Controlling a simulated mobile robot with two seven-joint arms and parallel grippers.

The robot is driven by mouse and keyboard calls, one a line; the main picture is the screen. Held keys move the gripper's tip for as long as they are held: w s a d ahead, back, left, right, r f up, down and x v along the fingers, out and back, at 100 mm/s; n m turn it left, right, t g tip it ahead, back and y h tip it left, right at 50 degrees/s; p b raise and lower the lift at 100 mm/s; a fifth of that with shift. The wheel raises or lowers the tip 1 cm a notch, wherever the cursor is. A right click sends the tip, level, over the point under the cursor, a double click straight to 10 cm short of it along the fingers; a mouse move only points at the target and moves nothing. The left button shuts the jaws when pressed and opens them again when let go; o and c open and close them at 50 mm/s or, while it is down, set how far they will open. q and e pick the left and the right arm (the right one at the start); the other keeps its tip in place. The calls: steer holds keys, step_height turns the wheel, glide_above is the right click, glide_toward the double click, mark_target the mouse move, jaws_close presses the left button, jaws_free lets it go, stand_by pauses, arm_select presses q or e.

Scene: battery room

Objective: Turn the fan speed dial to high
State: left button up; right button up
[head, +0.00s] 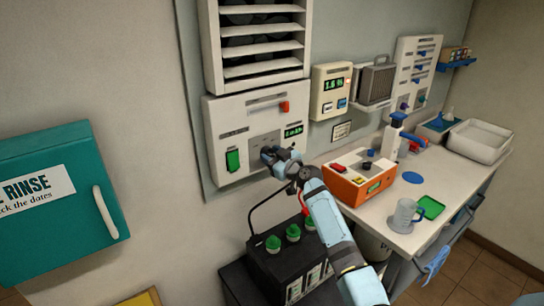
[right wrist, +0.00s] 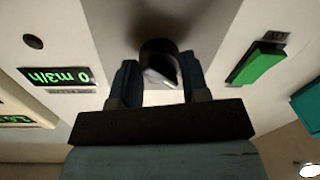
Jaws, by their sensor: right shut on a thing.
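The fan control panel (head: 222,118) is a white box on the wall under a louvred vent. My right gripper (head: 272,156) is at its lower middle, in front of a grey plate. In the right wrist view the dark round fan speed dial (right wrist: 157,48) sits between the fingers of my right gripper (right wrist: 158,78), which is shut on it. The dial has a pale face or pointer; its exact setting cannot be read. In the head view the gripper covers the dial. The panel's green display (right wrist: 57,76) reads 0 m3/h. My left gripper is out of view.
A black battery with green caps (head: 292,233) stands below. An orange-and-white device (head: 357,178) sits on the bench to the right. A teal cabinet (head: 60,235) is at left.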

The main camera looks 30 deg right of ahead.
steer(key=shift+f+m+b, duration=0.15)
steer(key=shift+m+b, duration=0.45)
steer(key=shift+m, duration=0.3)
steer(key=shift+m+b, duration=0.4)
steer(key=shift+m, duration=1.4)
steer(key=m, duration=0.3)
steer(key=shift+m+t+b, duration=0.3)
steer(key=shift+m, duration=0.1)
steer(key=m+p, duration=0.1)
steer(key=m, duration=0.4)
steer(key=shift+a+m+h, duration=0.1)
steer(key=shift+m+h, duration=0.3)
steer(key=m+p, duration=0.1)
steer(key=m, duration=0.3)
steer(key=shift+p, duration=0.3)
steer(key=shift+m+h, duration=0.4)
steer(key=shift+m, duration=0.5)
steer(key=shift+p, duration=0.3)
